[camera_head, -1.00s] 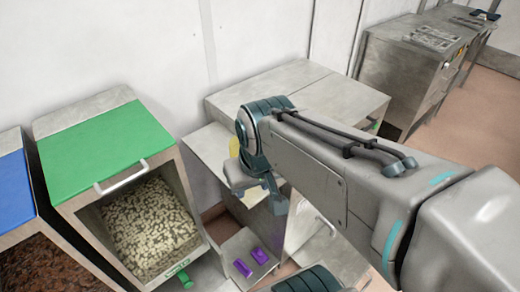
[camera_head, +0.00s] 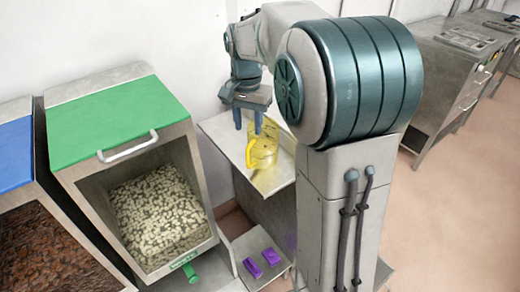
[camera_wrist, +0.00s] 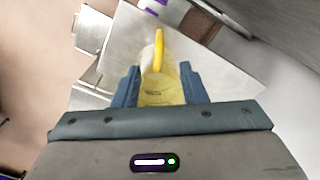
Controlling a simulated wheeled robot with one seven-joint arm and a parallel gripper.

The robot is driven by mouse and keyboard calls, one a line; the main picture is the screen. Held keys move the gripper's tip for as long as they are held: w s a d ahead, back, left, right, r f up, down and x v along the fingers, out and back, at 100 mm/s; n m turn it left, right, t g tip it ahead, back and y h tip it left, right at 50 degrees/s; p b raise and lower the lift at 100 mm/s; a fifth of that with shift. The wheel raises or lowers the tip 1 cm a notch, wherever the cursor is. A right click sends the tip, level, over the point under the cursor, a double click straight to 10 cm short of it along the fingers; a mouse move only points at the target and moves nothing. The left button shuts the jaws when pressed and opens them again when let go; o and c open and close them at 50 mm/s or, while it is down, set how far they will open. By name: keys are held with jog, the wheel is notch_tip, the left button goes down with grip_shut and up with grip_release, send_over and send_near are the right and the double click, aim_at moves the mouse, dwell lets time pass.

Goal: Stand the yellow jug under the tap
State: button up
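The yellow see-through jug (camera_head: 264,152) stands upright on a pale metal shelf (camera_head: 282,178), its handle towards the green-lidded bin. My gripper (camera_head: 248,126) is beside the jug's top, fingers pointing down. In the wrist view the jug (camera_wrist: 160,92) shows between the two spread fingers of my gripper (camera_wrist: 160,74), with its handle pointing away. The fingers look open; I cannot tell whether either touches the jug.
The green-lidded bin (camera_head: 120,122) holds pale pieces; a blue-lidded bin (camera_head: 14,150) with brown contents stands left of it. Two purple objects (camera_head: 252,268) lie on a low ledge. Metal cabinets (camera_head: 450,70) stand at the back right, with open floor in front.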

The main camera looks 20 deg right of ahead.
aim_at(249, 145)
notch_tip(249, 145, down, 7)
jog(key=shift+s+r, duration=0.1)
jog(key=shift+s+a+f, duration=0.15)
jog(key=shift+s+f, duration=0.05)
jog(key=shift+f, duration=1.15)
jog(key=shift+s+a+f, duration=0.15)
jog(key=shift+f, duration=1.2)
grip_shut()
